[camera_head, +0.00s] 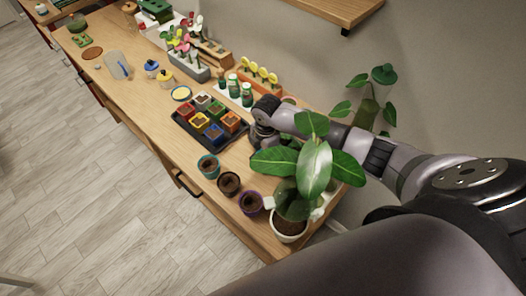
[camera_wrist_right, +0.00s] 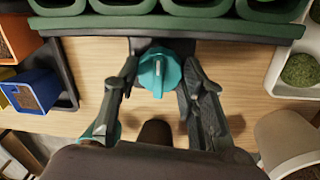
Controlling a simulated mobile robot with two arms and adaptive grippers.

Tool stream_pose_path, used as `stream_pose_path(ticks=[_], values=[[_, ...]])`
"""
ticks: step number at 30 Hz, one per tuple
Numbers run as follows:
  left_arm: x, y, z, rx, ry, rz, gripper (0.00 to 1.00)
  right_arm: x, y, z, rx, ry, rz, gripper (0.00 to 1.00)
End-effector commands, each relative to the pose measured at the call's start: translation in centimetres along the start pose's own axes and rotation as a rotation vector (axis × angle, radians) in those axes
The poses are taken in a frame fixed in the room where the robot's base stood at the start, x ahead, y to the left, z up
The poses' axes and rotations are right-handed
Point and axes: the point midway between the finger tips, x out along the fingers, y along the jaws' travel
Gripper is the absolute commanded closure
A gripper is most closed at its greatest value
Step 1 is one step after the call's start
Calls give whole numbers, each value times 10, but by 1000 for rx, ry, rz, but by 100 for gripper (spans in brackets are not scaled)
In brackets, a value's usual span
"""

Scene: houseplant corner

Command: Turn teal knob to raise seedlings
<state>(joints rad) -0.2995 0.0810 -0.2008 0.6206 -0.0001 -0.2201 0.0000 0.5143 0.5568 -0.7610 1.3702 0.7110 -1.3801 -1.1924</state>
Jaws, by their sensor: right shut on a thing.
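The teal knob (camera_wrist_right: 158,73) shows in the middle of the right wrist view, with a small light mark on its face. It sits at the front of a dark green tray (camera_wrist_right: 250,30) that holds a row of green pots (camera_wrist_right: 205,8), cut off by the top edge. My right gripper (camera_wrist_right: 158,82) has a finger on each side of the knob and is shut on it. In the head view my right gripper (camera_head: 262,138) is low over the table, behind the big-leaved plant, and the knob is hidden there. My left gripper is not in view.
A leafy plant in a white pot (camera_head: 289,232) stands close to my right arm. Three round pots (camera_head: 229,184) line the front edge. A black tray (camera_head: 184,127) of coloured square pots lies left of the gripper. A wall is behind; the table's front left is clearer.

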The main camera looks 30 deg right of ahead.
Motion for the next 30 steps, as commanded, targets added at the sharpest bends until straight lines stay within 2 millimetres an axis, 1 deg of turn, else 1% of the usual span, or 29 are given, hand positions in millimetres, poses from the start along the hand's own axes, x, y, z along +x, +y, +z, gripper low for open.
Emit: stream_pose_path(ticks=[8, 30], values=[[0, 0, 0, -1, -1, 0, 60, 0, 0, 0, 138, -13, 0, 90], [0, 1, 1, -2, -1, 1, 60, 0, 2, -2, 827, -72, 0, 90]])
